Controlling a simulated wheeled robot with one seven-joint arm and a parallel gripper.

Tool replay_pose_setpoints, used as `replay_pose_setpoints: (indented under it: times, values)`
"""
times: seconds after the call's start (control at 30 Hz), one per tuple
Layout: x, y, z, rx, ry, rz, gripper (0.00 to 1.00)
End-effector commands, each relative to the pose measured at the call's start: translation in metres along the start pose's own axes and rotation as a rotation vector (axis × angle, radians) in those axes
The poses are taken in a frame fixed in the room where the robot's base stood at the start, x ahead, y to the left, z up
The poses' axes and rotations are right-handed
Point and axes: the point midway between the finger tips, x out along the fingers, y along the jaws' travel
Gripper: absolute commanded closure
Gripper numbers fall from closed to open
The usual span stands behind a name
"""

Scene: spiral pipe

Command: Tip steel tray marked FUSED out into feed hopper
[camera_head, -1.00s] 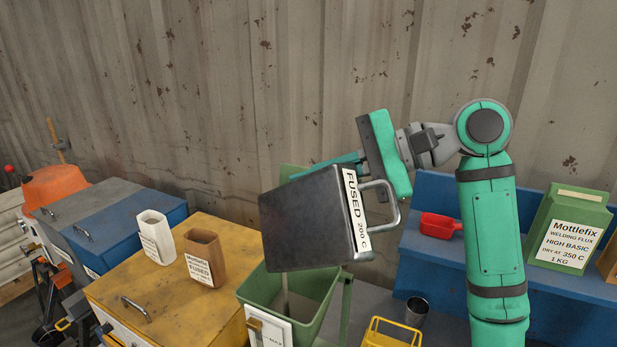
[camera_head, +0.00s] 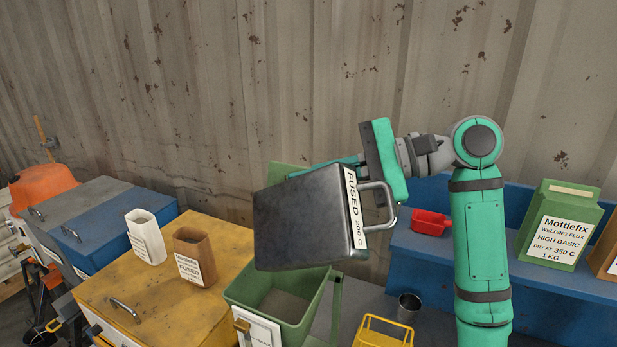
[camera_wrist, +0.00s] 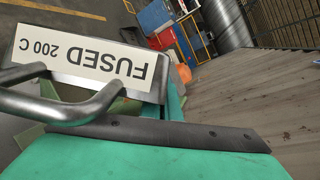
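The dark steel tray marked FUSED (camera_head: 305,222) is held in the air over the green feed hopper (camera_head: 325,300), turned on its side with its broad face towards the head camera. Its white label reads FUSED 200 C. The label and the handle also fill the left of the wrist view (camera_wrist: 82,60). My gripper (camera_head: 382,170) is at the tray's handle end and bears the tray; the exact finger contact is hidden. The tray's open side faces away, so I cannot see its inside. Grey-brown material shows inside the hopper. No falling stream shows.
A yellow cabinet (camera_head: 135,265) left of the hopper bears a white container (camera_head: 147,238) and a brown container (camera_head: 194,258). A blue bench at right holds a red scoop (camera_head: 430,222) and a green Mottlefix box (camera_head: 562,225). A yellow wire-handled carrier (camera_head: 383,335) and metal cup (camera_head: 408,308) stand near the hopper.

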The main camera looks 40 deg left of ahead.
Motion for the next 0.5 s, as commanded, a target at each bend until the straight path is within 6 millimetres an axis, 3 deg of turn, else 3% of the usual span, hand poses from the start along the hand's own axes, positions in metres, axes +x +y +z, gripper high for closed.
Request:
replay_pose_setpoints:
  times: [0.5]
  values:
    - [0.031,0.01,0.051,-0.249,0.21,0.126,1.0]
